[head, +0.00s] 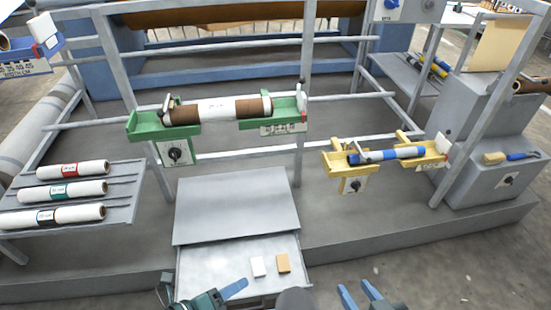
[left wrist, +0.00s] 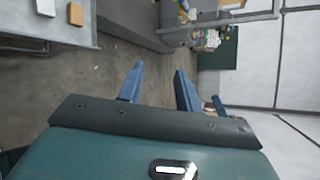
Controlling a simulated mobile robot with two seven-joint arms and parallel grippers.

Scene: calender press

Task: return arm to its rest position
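My left gripper (head: 236,287) is at the bottom edge of the head view, in front of the open drawer, with one blue finger clearly seen. In the left wrist view its two blue fingers (left wrist: 159,70) stand apart with nothing between them, above bare floor. My right gripper (head: 359,292) is at the bottom edge, right of the drawer. Its blue fingers are apart and no object shows between them. Most of both arms is out of view.
The open drawer (head: 220,268) holds a white block (head: 258,266) and a tan block (head: 283,263). Behind are a green cradle (head: 145,130) with a brown-and-white roll (head: 215,109), and a yellow cradle (head: 340,170) with a blue-and-white roll (head: 400,153). A rack (head: 125,208) holds rolls at left.

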